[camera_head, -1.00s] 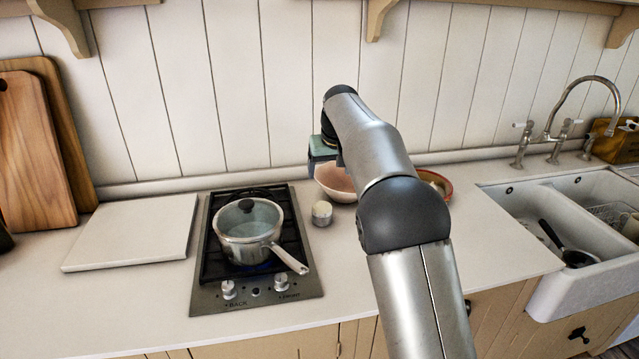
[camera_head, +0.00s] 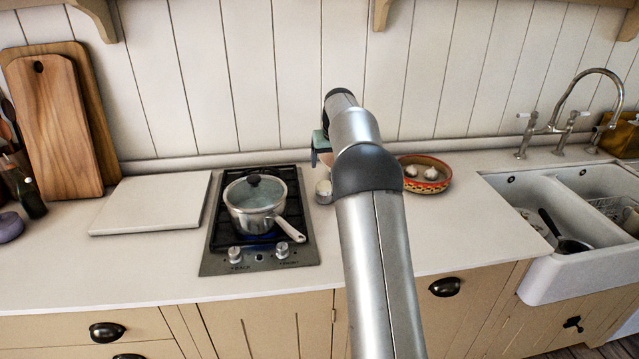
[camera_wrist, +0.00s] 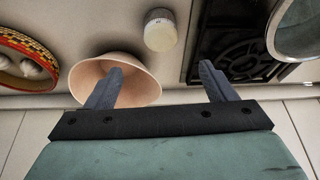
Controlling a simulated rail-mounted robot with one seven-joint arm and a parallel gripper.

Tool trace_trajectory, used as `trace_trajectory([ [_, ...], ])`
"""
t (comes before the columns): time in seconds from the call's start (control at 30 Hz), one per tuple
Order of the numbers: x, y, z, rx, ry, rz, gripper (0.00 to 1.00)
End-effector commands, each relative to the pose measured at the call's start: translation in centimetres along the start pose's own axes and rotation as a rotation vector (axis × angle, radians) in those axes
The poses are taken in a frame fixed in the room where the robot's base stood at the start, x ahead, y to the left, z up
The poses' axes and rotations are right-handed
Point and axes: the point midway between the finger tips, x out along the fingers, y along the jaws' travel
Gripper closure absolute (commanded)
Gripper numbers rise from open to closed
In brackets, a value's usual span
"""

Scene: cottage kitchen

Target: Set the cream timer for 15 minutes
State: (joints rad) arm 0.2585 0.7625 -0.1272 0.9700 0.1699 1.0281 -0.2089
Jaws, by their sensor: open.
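The cream timer (camera_head: 324,191) is a small round cylinder standing on the counter just right of the hob, partly beside my arm in the head view. In the wrist view the timer (camera_wrist: 160,31) shows near the top middle, with a pale top and faint marks round its side. My gripper (camera_wrist: 160,82) is open and empty, its two grey fingers spread apart. The timer appears beyond the fingertips, between their directions, and nothing touches it. In the head view my gripper (camera_head: 320,143) is mostly hidden behind my arm.
A pink bowl (camera_wrist: 140,72) stands near the timer, overlapped by the left finger in the wrist view. A patterned bowl with garlic (camera_head: 432,186) stands to the right. A lidded saucepan (camera_head: 250,203) sits on the hob (camera_head: 225,262). The front counter is clear.

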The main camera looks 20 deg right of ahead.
Motion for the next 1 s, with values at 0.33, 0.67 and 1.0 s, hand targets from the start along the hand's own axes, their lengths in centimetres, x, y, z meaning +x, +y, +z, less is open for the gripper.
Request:
trace_trajectory([
  [0.33,7.6,-0.1,0.0,-0.002,-0.004,0.000,0.23],
  [0.67,12.0,-0.1,0.0,-0.002,0.000,0.000,0.23],
  [1.0,12.6,-0.1,0.0,-0.002,0.000,0.000,0.23],
])
